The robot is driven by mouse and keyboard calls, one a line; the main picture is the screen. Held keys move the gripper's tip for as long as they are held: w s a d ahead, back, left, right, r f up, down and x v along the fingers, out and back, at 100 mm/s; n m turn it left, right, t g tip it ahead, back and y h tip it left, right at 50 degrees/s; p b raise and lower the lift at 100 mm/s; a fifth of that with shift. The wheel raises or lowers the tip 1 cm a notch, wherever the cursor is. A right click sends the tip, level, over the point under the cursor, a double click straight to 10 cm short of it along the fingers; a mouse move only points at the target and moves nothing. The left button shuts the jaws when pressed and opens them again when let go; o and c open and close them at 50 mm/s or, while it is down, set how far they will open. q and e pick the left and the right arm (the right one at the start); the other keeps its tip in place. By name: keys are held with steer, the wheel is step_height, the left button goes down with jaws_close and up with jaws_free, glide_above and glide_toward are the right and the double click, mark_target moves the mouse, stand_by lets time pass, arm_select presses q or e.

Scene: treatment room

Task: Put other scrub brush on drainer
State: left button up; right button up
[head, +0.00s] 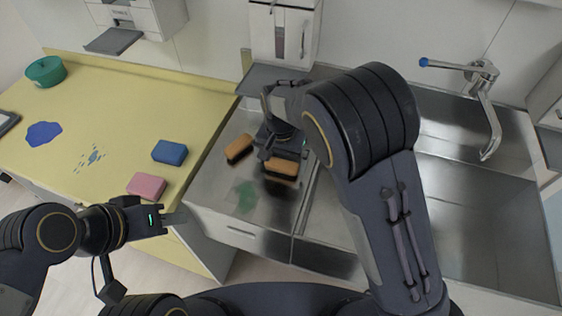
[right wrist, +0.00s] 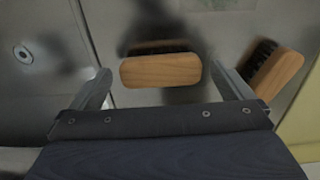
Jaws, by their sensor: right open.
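Two scrub brushes with wooden backs and dark bristles are on the steel drainer (head: 215,188). One brush (head: 281,168) is close below my right gripper (head: 281,156); in the right wrist view this brush (right wrist: 160,71) lies across the gap between the fingers. My right gripper (right wrist: 168,75) is open, with a finger at each side of the brush; I cannot tell whether they touch it. The other brush (head: 238,149) lies to the left, and in the right wrist view it shows tilted (right wrist: 273,82) outside the right-hand finger. My left gripper (head: 176,217) is away from the drainer, its opening unclear.
A blue sponge (head: 170,152) and a pink sponge (head: 147,186) lie on the yellow counter (head: 125,115), with a green pot (head: 46,71) further left. A green smear (head: 245,196) marks the drainer. A tap (head: 485,100) stands over the sink (head: 470,215) at right.

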mark_target(281, 166)
step_height(281, 166, up, 10)
steer(key=s+d+r+y, duration=0.1)
steer(key=s+d+r, duration=0.1)
steer(key=d, duration=0.3)
steer(key=s+d+r+y, duration=0.2)
steer(key=d, duration=0.2)
steer(key=s+d+n+t, duration=0.1)
steer(key=s+d+t, duration=0.2)
steer(key=s+d, duration=0.3)
steer(key=s+d+f+n+t, duration=0.1)
steer(key=s+d, duration=0.4)
steer(key=s, duration=0.8)
steer(key=shift+s+d+t+y+b, duration=0.4)
steer(key=shift+t, duration=0.5)
